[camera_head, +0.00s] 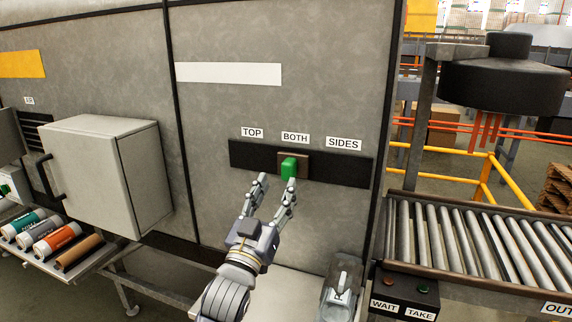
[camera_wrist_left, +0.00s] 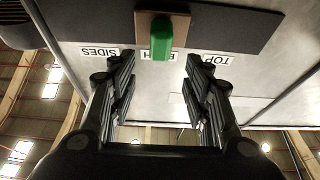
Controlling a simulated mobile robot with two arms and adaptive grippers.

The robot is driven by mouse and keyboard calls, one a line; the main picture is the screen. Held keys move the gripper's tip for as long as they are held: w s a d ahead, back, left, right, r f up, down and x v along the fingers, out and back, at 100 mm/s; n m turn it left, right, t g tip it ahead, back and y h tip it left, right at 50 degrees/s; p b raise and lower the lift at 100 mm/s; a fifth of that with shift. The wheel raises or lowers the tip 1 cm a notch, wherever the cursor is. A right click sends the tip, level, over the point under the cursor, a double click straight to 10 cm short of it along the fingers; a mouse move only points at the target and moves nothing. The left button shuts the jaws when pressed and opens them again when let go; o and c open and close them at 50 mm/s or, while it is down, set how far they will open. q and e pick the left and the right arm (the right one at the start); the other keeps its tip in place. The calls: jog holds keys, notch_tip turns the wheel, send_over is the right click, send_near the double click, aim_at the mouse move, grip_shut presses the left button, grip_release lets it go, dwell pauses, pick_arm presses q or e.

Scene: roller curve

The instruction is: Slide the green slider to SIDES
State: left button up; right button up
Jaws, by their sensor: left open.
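The green slider (camera_head: 289,168) sits on a brown block in a dark horizontal track (camera_head: 340,170) on the grey wall panel. It stands under the BOTH label (camera_head: 295,138), between TOP (camera_head: 252,132) on the left and SIDES (camera_head: 343,143) on the right. My left gripper (camera_head: 275,182) is open just below the slider, its right finger close to the green knob. In the left wrist view, upside down, the green slider (camera_wrist_left: 161,38) shows between and beyond the open fingers (camera_wrist_left: 158,70), with nothing held. Whether a finger touches it I cannot tell. My right gripper cannot be made out in the head view.
The wall around the track is clear.

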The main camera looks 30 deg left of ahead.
aim_at(286, 168)
pick_arm(q)
jog(key=p+x, duration=0.2)
jog(key=x, duration=0.5)
jog(key=shift+w, duration=0.15)
grip_shut()
